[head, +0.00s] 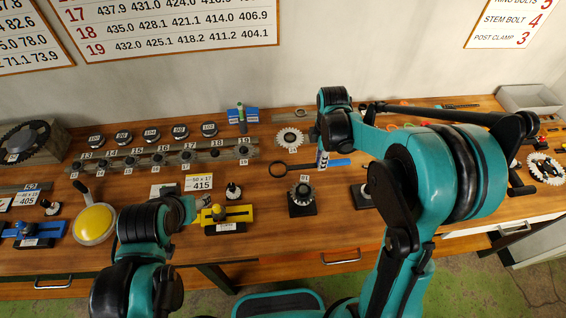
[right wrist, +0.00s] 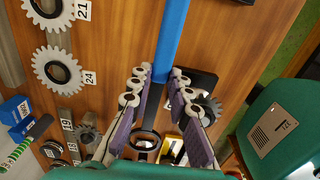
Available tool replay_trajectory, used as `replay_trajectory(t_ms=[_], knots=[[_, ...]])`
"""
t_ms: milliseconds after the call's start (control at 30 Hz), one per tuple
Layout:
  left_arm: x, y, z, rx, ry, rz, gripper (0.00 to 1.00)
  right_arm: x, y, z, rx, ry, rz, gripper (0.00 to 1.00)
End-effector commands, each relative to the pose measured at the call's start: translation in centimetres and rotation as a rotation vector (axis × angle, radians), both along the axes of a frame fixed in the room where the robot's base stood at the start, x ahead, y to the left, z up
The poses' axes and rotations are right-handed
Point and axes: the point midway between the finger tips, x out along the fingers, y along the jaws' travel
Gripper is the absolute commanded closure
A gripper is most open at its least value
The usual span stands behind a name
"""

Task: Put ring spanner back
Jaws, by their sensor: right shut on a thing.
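The ring spanner has a black ring end (head: 278,170) and a blue handle (head: 338,163). My right gripper (head: 322,160) is shut on it, with the ring pointing left in the head view. In the right wrist view the blue handle (right wrist: 172,38) runs away from the fingers (right wrist: 155,95), and the black ring (right wrist: 145,139) shows between them. Whether the spanner is clear of the bench top is hard to tell. My left gripper (head: 198,208) is by the yellow fixture, partly hidden by its own arm; its jaws do not show clearly.
A gear on a black stand (head: 302,198) is just below the spanner, and a flat pale gear (head: 289,138) lies above it. A numbered rail (head: 165,158) and a yellow fixture (head: 228,216) are to the left. A grey tray (head: 530,98) is at the back right.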

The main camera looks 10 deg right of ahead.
Motion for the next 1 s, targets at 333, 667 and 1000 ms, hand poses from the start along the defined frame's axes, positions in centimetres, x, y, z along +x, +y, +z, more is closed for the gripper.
replay_trajectory(t_ms=[333, 667, 1000], knots=[[0.0, 0.0, -3.3, 0.0, 0.0, 0.0, 0.47, 5.7, 5.6, -5.1, 0.0, 0.0, 0.002, 1.0], [0.0, 0.0, -4.5, 0.0, 0.0, 0.0, 0.47, 6.9, 6.8, -7.2, 0.0, 0.0, -0.001, 1.0], [0.0, 0.0, -6.0, 0.0, 0.0, 0.0, 0.47, 6.9, 6.8, -9.8, 0.0, 0.0, -0.001, 1.0]])
